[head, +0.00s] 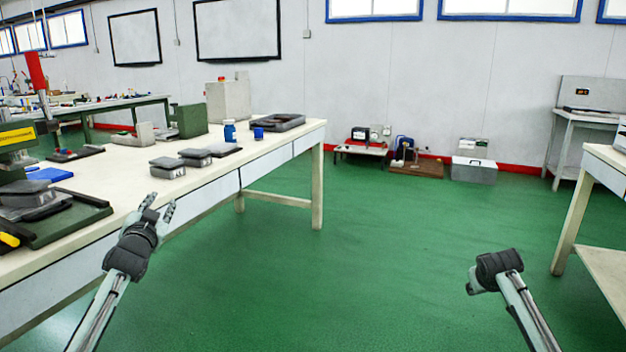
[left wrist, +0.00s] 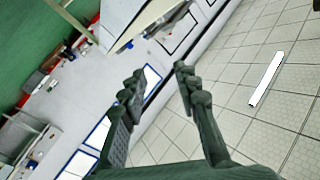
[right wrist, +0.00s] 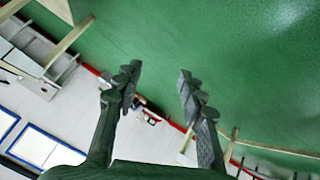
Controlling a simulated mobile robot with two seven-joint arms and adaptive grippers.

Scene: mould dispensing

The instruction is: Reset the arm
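My left gripper (head: 158,211) is beside the front edge of the long workbench (head: 285,142) in the head view, with its fingers spread and nothing between them. In the left wrist view its two fingers (left wrist: 157,82) stand apart and empty. My right gripper (head: 478,283) hangs over the green floor at the lower right of the head view, away from any table. In the right wrist view its two fingers (right wrist: 158,82) stand apart and empty.
The workbench holds dark mould blocks (head: 168,167), a blue bottle (head: 230,131), a blue cup (head: 258,133) and a dark tray (head: 276,123). Another table (head: 605,160) stands at the right edge. The green floor (head: 390,240) between them is clear. Equipment (head: 473,169) stands along the far wall.

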